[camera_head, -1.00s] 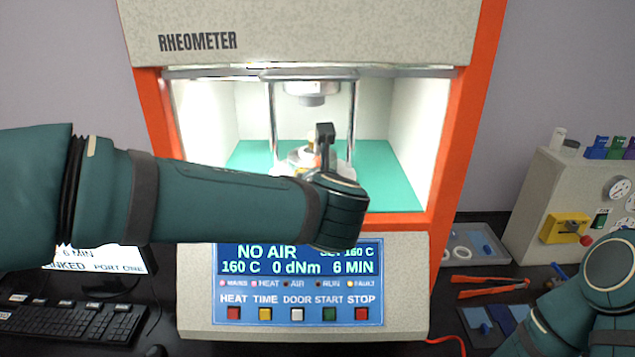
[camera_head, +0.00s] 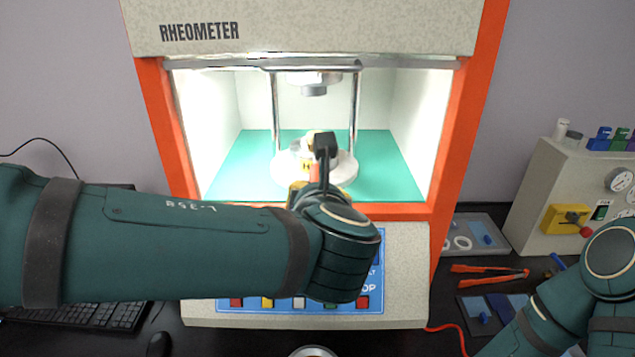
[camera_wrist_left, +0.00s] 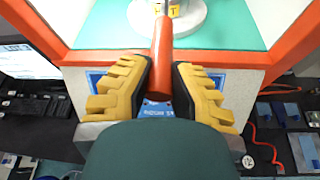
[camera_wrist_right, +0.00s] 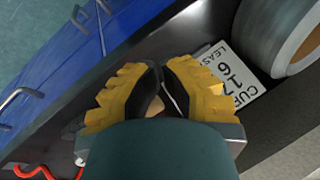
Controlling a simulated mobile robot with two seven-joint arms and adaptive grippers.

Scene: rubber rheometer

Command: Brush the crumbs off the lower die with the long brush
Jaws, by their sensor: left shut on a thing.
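The lower die (camera_head: 311,146) stands on its round white base inside the rheometer's open chamber, below the upper die (camera_head: 314,88). Its base also shows at the top of the left wrist view (camera_wrist_left: 192,20). My left gripper (camera_wrist_left: 162,75) is shut on the orange-brown handle of the long brush (camera_wrist_left: 161,50), which points toward the die's base.
The chamber has a teal floor (camera_head: 245,165), an orange frame (camera_head: 455,150) and two metal posts beside the dies. Red-handled pliers (camera_head: 488,273), a grey tray (camera_head: 470,228) and a beige machine (camera_head: 545,190) are at the right. A keyboard (camera_head: 85,316) is at the left.

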